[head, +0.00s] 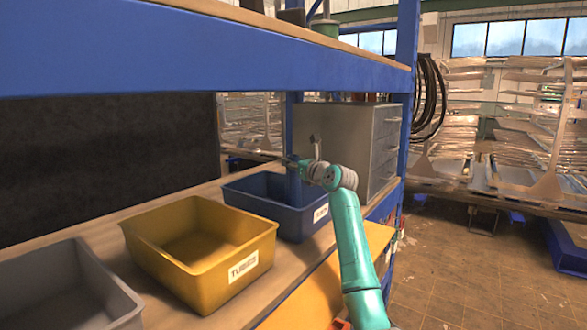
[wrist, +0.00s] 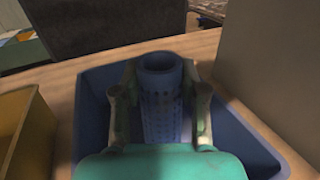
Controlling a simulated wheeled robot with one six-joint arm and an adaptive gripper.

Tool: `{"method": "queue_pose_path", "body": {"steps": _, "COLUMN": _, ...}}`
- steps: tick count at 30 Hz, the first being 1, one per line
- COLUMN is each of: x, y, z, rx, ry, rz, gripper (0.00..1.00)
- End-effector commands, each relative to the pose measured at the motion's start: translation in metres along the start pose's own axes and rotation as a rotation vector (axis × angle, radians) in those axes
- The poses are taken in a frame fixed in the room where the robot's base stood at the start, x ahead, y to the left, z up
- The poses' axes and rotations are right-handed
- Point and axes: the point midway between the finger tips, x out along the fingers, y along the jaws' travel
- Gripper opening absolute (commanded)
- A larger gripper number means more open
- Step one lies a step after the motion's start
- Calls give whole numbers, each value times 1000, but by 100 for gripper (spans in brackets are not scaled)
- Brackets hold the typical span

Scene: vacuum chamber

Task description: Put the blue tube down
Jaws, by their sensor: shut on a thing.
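The blue tube (wrist: 160,98) stands upright in the wrist view, between the two fingers of my gripper (wrist: 160,92). My gripper is shut on it. The tube is inside or just over the blue bin (wrist: 92,128); its lower end is hidden, so I cannot tell whether it touches the bin floor. In the head view the tube (head: 293,186) shows as a narrow blue upright shape over the blue bin (head: 262,207), with my gripper (head: 295,162) at its top. The blue bin has a white label on its front.
A yellow bin (head: 190,273) labelled "TUBES" stands left of the blue bin, and a grey bin (head: 60,285) further left. A grey cabinet (head: 340,140) stands close behind on the right. A blue shelf beam (head: 200,55) crosses above the wooden shelf (head: 110,230).

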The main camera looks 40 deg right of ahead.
Motion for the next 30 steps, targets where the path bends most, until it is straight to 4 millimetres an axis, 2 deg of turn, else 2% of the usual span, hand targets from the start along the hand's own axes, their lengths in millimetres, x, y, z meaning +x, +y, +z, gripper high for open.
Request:
{"method": "queue_pose_path", "body": {"steps": 3, "x": 0, "y": 0, "z": -14, "rx": -1, "ry": 0, "rz": 0, "gripper": 10}}
{"method": "queue_pose_path", "body": {"steps": 28, "x": 0, "y": 0, "z": -26, "rx": -1, "ry": -1, "rz": -1, "gripper": 10}}
{"method": "queue_pose_path", "body": {"steps": 29, "x": 0, "y": 0, "z": -26, "rx": -1, "ry": -1, "rz": -1, "gripper": 50}}
{"method": "queue_pose_path", "body": {"steps": 30, "x": 0, "y": 0, "z": -26, "rx": -1, "ry": -1, "rz": -1, "gripper": 60}}
